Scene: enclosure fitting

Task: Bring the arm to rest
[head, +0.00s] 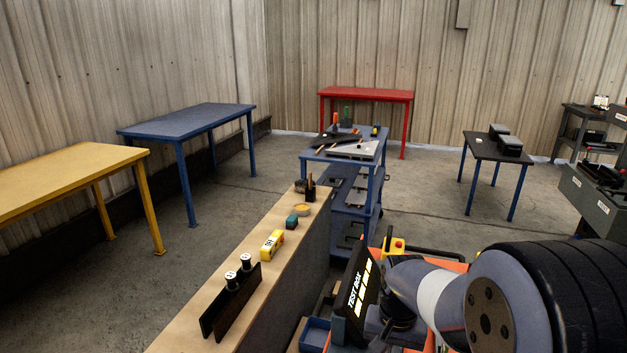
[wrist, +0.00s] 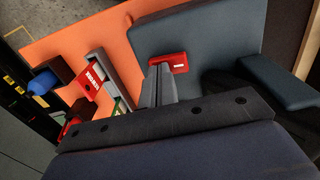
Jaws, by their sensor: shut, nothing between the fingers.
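My gripper (wrist: 160,72) shows in the wrist view with its two grey fingers together and nothing held. Its tips are over or close to a small red piece (wrist: 180,60) beside a dark grey-blue panel (wrist: 220,50); I cannot tell whether they touch. In the head view my arm fills the lower right, folded low over an orange deck (head: 428,262). The gripper itself is hidden there.
A bench (head: 180,325) with a yellow block (head: 271,245) and dark upright plates stands left of the arm. A black test box (head: 358,290) stands close by. A blue cart (head: 368,172) is beyond. The wrist view shows a red labelled block (wrist: 91,84) on orange. Open floor lies right of the cart.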

